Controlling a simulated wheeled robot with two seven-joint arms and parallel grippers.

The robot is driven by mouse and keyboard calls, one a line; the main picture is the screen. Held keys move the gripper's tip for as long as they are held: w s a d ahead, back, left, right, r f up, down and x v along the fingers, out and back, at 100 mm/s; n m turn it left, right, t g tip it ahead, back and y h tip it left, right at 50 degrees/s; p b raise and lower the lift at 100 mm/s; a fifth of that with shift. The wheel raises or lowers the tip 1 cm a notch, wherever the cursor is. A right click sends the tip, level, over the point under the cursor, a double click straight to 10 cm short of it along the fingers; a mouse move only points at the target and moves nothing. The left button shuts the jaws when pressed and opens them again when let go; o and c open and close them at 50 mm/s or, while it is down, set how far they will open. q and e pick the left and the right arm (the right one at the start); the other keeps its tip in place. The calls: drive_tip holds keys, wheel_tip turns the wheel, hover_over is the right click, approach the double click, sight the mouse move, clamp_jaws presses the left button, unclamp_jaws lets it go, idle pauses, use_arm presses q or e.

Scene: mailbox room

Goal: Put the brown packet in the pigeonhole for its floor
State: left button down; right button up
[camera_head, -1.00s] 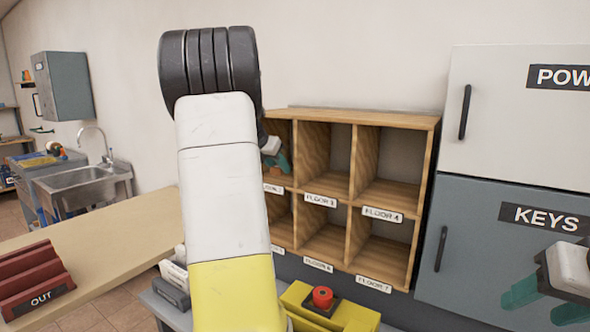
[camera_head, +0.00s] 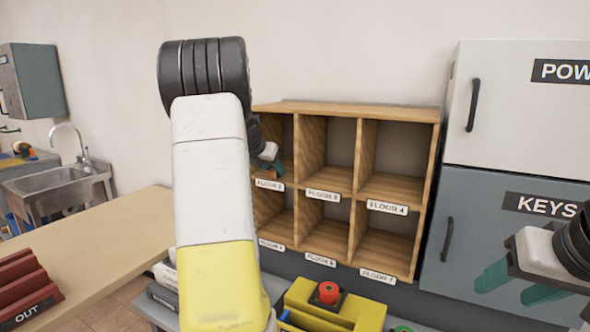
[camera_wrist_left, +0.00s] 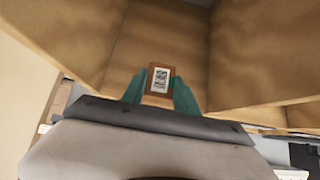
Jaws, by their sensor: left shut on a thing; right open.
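The brown packet (camera_wrist_left: 160,79) shows in the left wrist view as a small brown block with a white printed label, between the teal fingers. My left gripper (camera_head: 268,166) is shut on it at the upper left pigeonhole, labelled FLOOR 2 (camera_head: 270,184). In the wrist view, wooden walls (camera_wrist_left: 205,40) stand around the packet; I cannot tell how deep it is or whether it touches the wood. My forearm hides part of this side in the head view, and the packet is not clear there. My right gripper (camera_head: 515,286) is open and empty at the lower right.
Other pigeonholes include FLOOR 3 (camera_head: 323,194), FLOOR 4 (camera_head: 387,207), FLOOR 6 (camera_head: 320,260) and FLOOR 7 (camera_head: 378,276); those seen look empty. A grey KEYS cabinet (camera_head: 480,225) stands right. A yellow box with a red button (camera_head: 328,292) is below. A red OUT tray (camera_head: 25,290) is left.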

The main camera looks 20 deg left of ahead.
use_arm(q)
drive_tip(key=c, duration=0.9)
unclamp_jaws()
drive_tip(key=shift+f, duration=0.1)
drive_tip(key=shift+s+r, duration=0.2)
drive_tip(key=shift+r, duration=0.2)
drive_tip(key=d+v, duration=0.1)
drive_tip(key=v, duration=1)
drive_tip(key=s+d+f+m+g+h, duration=0.1)
drive_tip(key=s+d+m, duration=0.6)
drive_tip(key=d+m, duration=0.3)
drive_tip(key=s+d+f+m+g+h, duration=0.1)
drive_tip(key=s+d+m, duration=0.6)
drive_tip(key=d+m, duration=0.3)
drive_tip(key=s+d+f+m, duration=0.2)
drive_tip(key=s+m, duration=0.2)
drive_tip(key=m, duration=0.1)
drive_tip(key=s+d+f+m, duration=0.2)
drive_tip(key=s+m, duration=0.3)
drive_tip(key=s+d+f+m, duration=0.3)
drive_tip(key=s+m, duration=0.1)
drive_tip(key=m, duration=0.2)
drive_tip(key=shift+s+d+g, duration=0.1)
drive_tip(key=shift+s+g, duration=0.1)
drive_tip(key=shift+g, duration=0.2)
